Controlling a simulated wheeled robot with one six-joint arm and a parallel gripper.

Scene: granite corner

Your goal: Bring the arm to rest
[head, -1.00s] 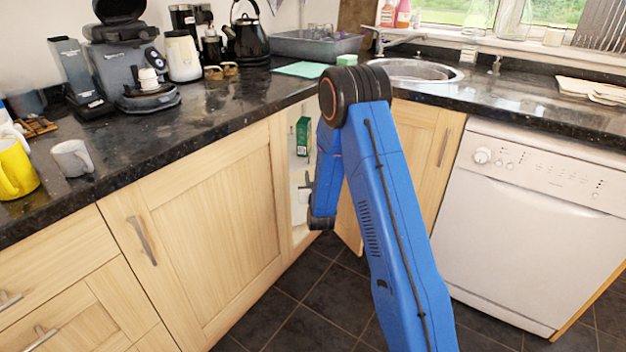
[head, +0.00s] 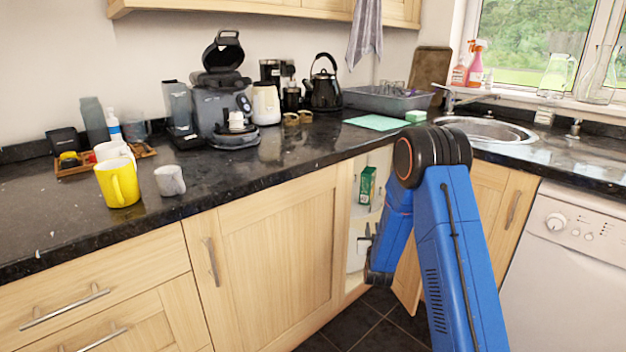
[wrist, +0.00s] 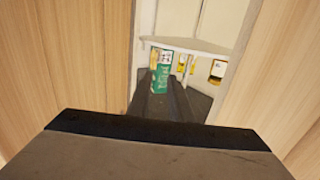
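My blue arm rises from the bottom right of the head view to a black elbow, then bends down in front of an open corner cupboard (head: 355,215). My gripper (head: 364,238) is at the cupboard opening, partly hidden behind my own arm. In the wrist view, my gripper's dark fingers (wrist: 163,102) point into the cupboard and look closed together, with nothing seen between them. A green box (head: 367,186) stands on the cupboard shelf above my gripper in the head view. It also shows in the wrist view (wrist: 161,68), just beyond the fingertips.
Wooden cupboard panels border the opening on both sides in the wrist view. The black counter (head: 250,165) overhangs it, carrying a yellow mug (head: 118,183), a grey mug (head: 170,180), a coffee machine (head: 222,100) and a kettle (head: 324,88). A white dishwasher (head: 565,270) stands at right.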

